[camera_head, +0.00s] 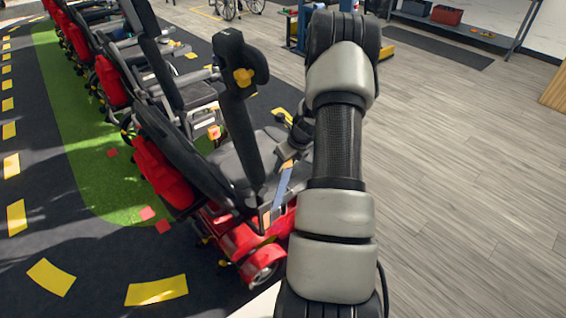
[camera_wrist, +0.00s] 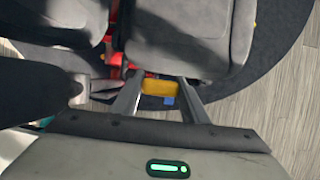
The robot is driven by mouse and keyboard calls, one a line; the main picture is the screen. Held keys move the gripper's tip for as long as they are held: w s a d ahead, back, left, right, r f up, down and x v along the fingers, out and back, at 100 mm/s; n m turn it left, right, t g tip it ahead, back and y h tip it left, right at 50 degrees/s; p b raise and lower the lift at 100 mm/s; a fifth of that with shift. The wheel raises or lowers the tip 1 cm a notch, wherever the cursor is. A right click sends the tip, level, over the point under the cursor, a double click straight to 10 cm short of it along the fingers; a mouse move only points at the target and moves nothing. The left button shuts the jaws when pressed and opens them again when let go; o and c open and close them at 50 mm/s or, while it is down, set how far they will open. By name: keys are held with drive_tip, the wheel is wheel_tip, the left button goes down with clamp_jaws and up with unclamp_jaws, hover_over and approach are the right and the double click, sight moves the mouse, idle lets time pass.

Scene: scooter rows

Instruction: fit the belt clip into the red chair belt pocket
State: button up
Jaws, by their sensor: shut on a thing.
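The nearest red chair (camera_head: 240,238) has a grey seat, which also shows in the wrist view (camera_wrist: 185,45). My gripper (camera_head: 292,152) is beside this seat, partly hidden by my arm. In the wrist view, my gripper (camera_wrist: 160,98) has its fingers on either side of an orange-yellow belt clip (camera_wrist: 161,87), shut on it. A blue strap (camera_head: 281,187) slopes from the clip (camera_head: 287,164) down to an orange end piece (camera_head: 266,220) at the chair's side. A bit of blue (camera_wrist: 168,100) shows under the clip in the wrist view. I cannot make out the belt pocket for certain.
More red scooters (camera_head: 100,75) stand in a row at upper left. A shelf with a red bin (camera_head: 447,14) is at the back right. The wooden floor (camera_head: 470,200) on the right is clear.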

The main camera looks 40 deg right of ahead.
sight(287, 173)
drive_tip(key=shift+f+b, duration=1.85)
drive_tip(key=shift+f, duration=0.75)
drive_tip(key=shift+w+f+b, duration=0.1)
drive_tip(key=shift+f+b, duration=0.25)
drive_tip(key=shift+b, duration=0.7)
drive_tip(key=shift+r, duration=0.25)
drive_tip(key=shift+f, duration=0.25)
drive_tip(key=shift+f+b, duration=1.65)
drive_tip(key=shift+f, duration=0.6)
drive_tip(key=shift+a+f, duration=0.1)
drive_tip(key=shift+f, duration=0.2)
